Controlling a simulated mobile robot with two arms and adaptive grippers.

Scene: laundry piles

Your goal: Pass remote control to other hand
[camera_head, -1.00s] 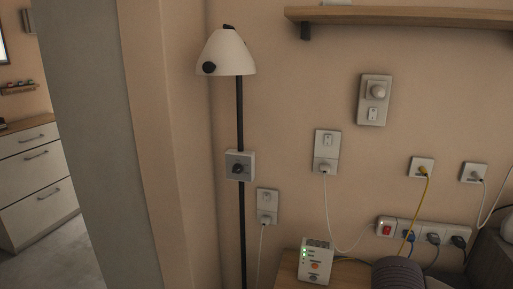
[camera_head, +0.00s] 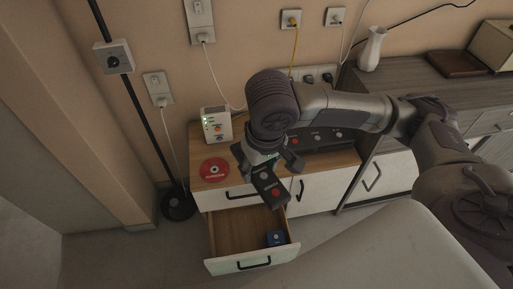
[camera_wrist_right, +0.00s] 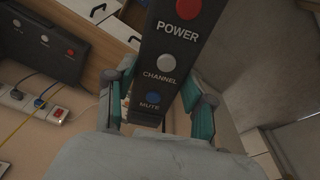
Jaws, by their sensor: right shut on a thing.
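The remote control (camera_head: 267,188) is a dark bar with round buttons. In the right wrist view the remote (camera_wrist_right: 173,60) shows red, white and blue buttons marked POWER, CHANNEL and MUTE. My right gripper (camera_head: 268,163) is shut on it, above the open drawer. In the right wrist view the fingers of my right gripper (camera_wrist_right: 160,98) stand on either side of the remote's lower end. My left gripper is in neither view.
An open drawer (camera_head: 226,231) holds a small blue item (camera_head: 275,238). On the cabinet top are a red disc (camera_head: 214,169), a white device with lights (camera_head: 216,125) and a long dark panel with buttons (camera_head: 322,139). A lamp base (camera_head: 178,205) stands left on the floor.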

